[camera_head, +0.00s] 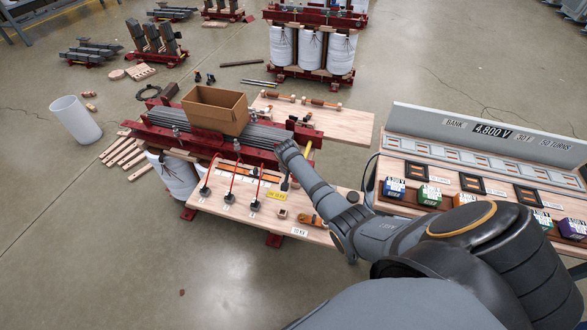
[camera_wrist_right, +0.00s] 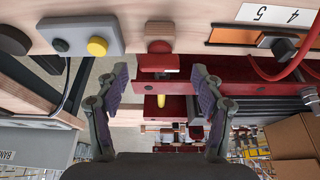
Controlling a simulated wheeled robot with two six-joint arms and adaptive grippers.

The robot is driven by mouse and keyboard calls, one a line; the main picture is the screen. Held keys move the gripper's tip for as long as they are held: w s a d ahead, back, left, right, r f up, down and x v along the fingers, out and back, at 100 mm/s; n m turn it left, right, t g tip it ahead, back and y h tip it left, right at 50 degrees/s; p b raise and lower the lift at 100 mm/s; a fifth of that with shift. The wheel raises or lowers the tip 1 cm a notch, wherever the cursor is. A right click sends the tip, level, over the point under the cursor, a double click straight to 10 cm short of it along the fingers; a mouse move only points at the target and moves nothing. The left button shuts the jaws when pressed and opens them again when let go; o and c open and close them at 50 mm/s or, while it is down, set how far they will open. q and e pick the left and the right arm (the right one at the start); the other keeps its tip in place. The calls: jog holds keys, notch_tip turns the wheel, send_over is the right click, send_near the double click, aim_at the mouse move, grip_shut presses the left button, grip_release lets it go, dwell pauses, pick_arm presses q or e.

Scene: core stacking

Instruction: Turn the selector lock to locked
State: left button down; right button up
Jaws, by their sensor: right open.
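My right gripper (camera_head: 282,146) reaches over the wooden board (camera_head: 325,226) beside the red-framed core in the head view. In the right wrist view the gripper (camera_wrist_right: 161,78) is open and empty, its two fingers spread. A red knob (camera_wrist_right: 160,47) sits on the board between and just beyond the fingertips, apart from them. An orange strip with a dark square knob (camera_wrist_right: 283,47) and a label (camera_wrist_right: 274,14) reading 4 and 5 lies to the right. I cannot tell for sure which part is the selector lock or how it is set. My left gripper is not in view.
A grey box (camera_wrist_right: 82,38) with a black and a yellow button is left of the red knob. Red cables on the board (camera_head: 231,180) and a cardboard box (camera_head: 214,106) stand nearby. A panel marked 4,800 V (camera_head: 490,130) is at right.

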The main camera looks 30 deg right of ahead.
jog(key=v, duration=0.9)
jog(key=shift+s+a+r, duration=0.2)
jog(key=shift+r, duration=0.15)
